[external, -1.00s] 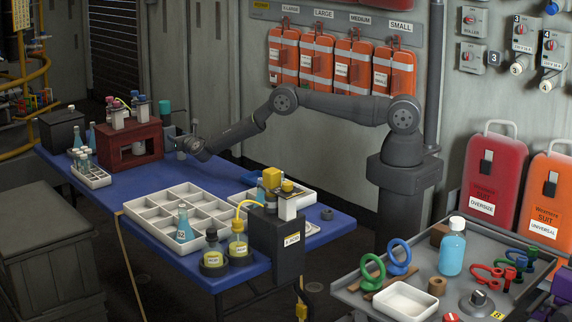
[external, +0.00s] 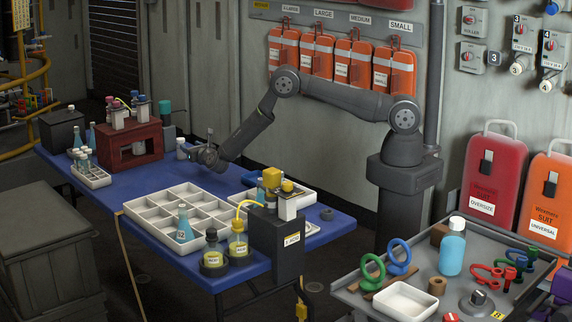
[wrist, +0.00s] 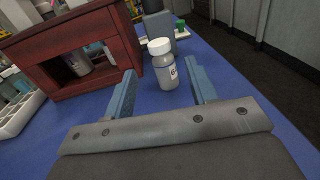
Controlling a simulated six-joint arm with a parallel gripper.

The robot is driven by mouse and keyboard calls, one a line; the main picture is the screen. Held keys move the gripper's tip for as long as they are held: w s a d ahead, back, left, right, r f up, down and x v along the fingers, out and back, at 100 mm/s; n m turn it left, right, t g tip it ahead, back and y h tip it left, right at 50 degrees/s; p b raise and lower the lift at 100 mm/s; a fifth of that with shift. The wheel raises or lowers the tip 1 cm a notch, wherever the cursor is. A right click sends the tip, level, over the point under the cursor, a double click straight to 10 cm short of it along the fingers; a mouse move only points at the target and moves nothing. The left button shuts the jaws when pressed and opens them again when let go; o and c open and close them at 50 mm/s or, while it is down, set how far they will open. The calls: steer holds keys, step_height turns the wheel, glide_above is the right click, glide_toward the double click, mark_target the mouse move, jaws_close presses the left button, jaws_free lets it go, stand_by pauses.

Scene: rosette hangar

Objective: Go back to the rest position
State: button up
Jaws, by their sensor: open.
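My gripper (external: 205,148) is low over the far end of the blue table (external: 135,185), to the right of the dark red rack. In the wrist view its two blue-grey fingers (wrist: 164,90) are spread apart with nothing held between them. A small grey bottle with a white cap and a label (wrist: 165,68) stands upright on the table just beyond the fingertips. It also shows in the external view as a small pale bottle (external: 182,149), left of my gripper and clear of it.
The dark red rack (external: 128,147) stands left of the bottle, with a white tray of small bottles (external: 91,177) beside it. A compartmented white tray (external: 150,207) and a dark dispenser box (external: 276,245) lie nearer the front. The table right of the rack is mostly clear.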

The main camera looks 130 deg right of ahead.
mark_target(179, 139)
steer(key=d, duration=0.3)
steer(key=s+d, duration=0.1)
steer(key=d, duration=0.6)
steer(key=shift+s+d, duration=0.15)
steer(key=shift+d, duration=0.2)
steer(key=shift+d+f, duration=0.2)
steer(key=shift+d, duration=0.5)
steer(key=s+a+r, duration=0.1)
steer(key=s+r, duration=1.1)
steer(key=w+a+r, duration=0.1)
steer(key=w+r, duration=0.1)
steer(key=r, duration=0.5)
steer(key=w+a+r, duration=0.1)
steer(key=w+r, duration=0.1)
steer(key=r, duration=0.6)
steer(key=shift+w+t, duration=0.3)
